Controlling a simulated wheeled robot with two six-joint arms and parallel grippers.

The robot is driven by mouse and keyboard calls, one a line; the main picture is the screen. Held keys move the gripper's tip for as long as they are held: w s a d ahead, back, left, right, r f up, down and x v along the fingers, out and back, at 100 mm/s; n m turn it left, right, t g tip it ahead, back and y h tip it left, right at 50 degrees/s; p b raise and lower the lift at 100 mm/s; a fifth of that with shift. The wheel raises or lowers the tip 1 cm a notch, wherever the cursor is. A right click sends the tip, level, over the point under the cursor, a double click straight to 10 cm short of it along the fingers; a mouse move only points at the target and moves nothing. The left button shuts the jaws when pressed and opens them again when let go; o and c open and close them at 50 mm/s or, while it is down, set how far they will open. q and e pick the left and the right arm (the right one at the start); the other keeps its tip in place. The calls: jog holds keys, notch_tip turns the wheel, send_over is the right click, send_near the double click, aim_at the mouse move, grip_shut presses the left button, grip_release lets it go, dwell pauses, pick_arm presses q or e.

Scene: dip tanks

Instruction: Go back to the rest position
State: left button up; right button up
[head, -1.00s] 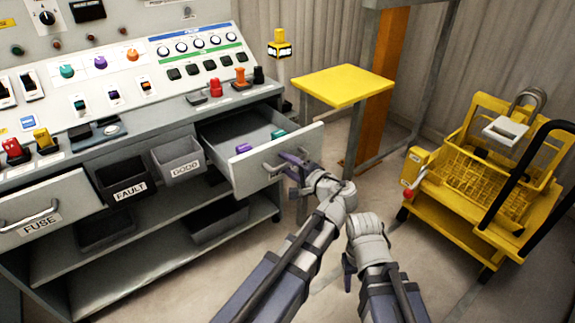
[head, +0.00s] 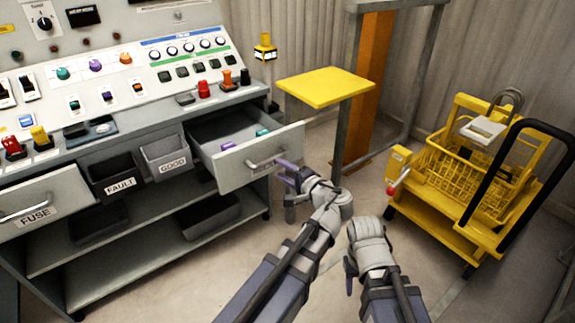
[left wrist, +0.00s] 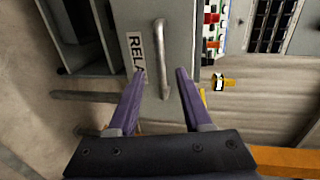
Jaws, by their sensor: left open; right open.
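My left gripper (head: 284,175) is open and empty, just right of the handle (head: 266,162) of the open drawer (head: 225,176). In the left wrist view the two purple fingers (left wrist: 161,76) are spread. The handle (left wrist: 161,45) shows between and beyond their tips, beside a label that reads "RELA" and is partly hidden. I cannot tell whether a finger touches it. My right gripper (head: 349,272) points down at the lower middle, mostly hidden by its own wrist, with nothing seen in it.
The drawer holds a purple piece (head: 228,146) and a teal piece (head: 262,133). A yellow-topped stand (head: 325,84) is behind the grippers. A yellow cart (head: 445,215) stands at the right. The FAULT bin (head: 121,186) and GOOD bin (head: 172,167) hang left. Floor between stand and cart is clear.

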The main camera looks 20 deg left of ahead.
pick_arm(q)
jog(key=s+a+f+n+g+h, duration=0.1)
jog(key=s+f+n+g+h, duration=0.3)
jog(key=f, duration=0.4)
jog(key=s+a+f+n+g+h, duration=0.1)
jog(key=s+f+n+g+h, duration=0.1)
jog(key=s+f+g+h, duration=0.4)
jog(key=s+d+f+m+h, duration=0.1)
jog(key=s+d+f, duration=0.1)
jog(key=s+d, duration=0.4)
jog(key=s+d+f+m, duration=0.1)
jog(key=s+d, duration=0.3)
jog(key=d, duration=0.5)
notch_tip(320, 180, up, 35)
jog(key=p, duration=3.5)
jog(key=shift+d+f, duration=0.2)
jog(key=shift+d, duration=0.1)
